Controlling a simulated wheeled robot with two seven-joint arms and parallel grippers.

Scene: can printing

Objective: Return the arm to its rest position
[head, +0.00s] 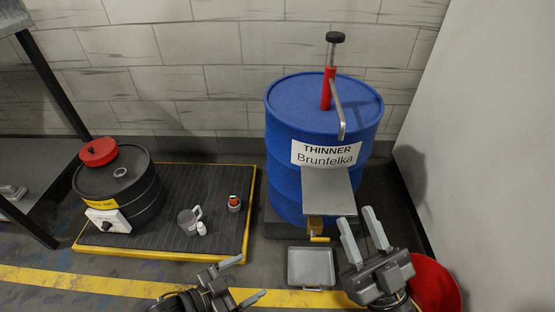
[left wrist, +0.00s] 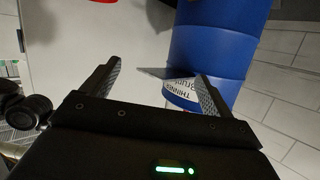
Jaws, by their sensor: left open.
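My left gripper (head: 253,275) is low in the middle of the head view, its two fingers spread apart with nothing between them. In the left wrist view my left gripper (left wrist: 159,71) also shows open and empty, with the blue drum behind it. My right gripper (head: 355,216) is at the lower right of the head view, with its two fingers pointing up and apart. It looks empty and stands in front of the blue thinner drum (head: 285,125), right of the metal tray. Most of both arms is out of view.
A yellow-edged platform (head: 165,255) bears a black drum (head: 148,200), a grey mug (head: 187,220), a small white item (head: 201,229) and a dark red-topped item (head: 234,204). A metal tray (head: 311,268) lies below the blue drum's brass tap (head: 315,224). A red bucket (head: 437,285) stands right.

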